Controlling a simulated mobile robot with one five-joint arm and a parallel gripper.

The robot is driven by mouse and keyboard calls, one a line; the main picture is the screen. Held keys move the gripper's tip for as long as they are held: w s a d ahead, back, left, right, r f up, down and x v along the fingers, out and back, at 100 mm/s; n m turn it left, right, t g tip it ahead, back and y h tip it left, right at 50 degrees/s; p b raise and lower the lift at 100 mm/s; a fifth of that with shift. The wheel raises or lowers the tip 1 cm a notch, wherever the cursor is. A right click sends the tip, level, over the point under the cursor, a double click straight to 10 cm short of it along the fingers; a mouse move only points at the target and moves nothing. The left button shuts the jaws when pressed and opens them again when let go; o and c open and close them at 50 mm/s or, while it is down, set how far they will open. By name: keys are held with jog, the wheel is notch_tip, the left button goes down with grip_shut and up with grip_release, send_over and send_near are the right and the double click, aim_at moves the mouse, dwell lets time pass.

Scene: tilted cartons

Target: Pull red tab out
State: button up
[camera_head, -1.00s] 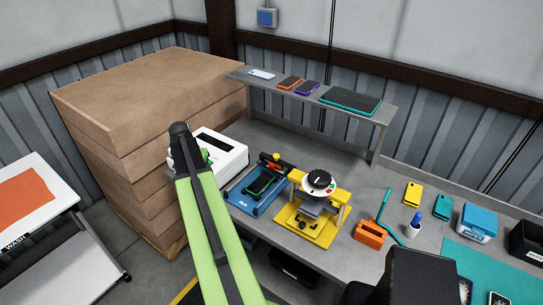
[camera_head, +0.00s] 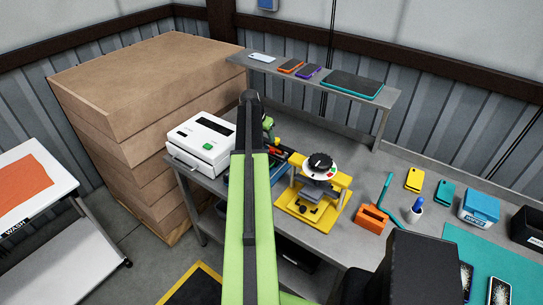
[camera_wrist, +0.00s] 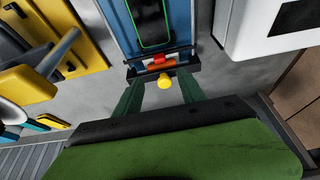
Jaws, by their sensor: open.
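In the wrist view a small red-orange tab (camera_wrist: 161,64) lies across the near end of the blue fixture (camera_wrist: 193,20), on a dark crossbar. A round yellow knob (camera_wrist: 165,82) sits just on the near side of it. A dark phone with a green edge (camera_wrist: 150,18) lies in the fixture. My gripper (camera_wrist: 160,90) is open, its two dark green fingers on either side of the knob, with nothing held; I cannot tell its height above it. In the head view my arm hides most of the blue fixture (camera_head: 235,176).
A white machine (camera_head: 203,142) stands close left of the fixture, and a yellow press (camera_head: 313,190) with a round dial stands to its right. A raised shelf (camera_head: 300,80) with phones runs behind. Stacked brown cartons (camera_head: 140,100) rise at the left.

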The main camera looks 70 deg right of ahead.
aim_at(272, 150)
jog(key=b+x, duration=0.8)
jog(key=x, duration=0.3)
jog(key=shift+d+b, duration=0.1)
jog(key=shift+b, duration=0.2)
jog(key=shift+c, duration=0.5)
grip_shut()
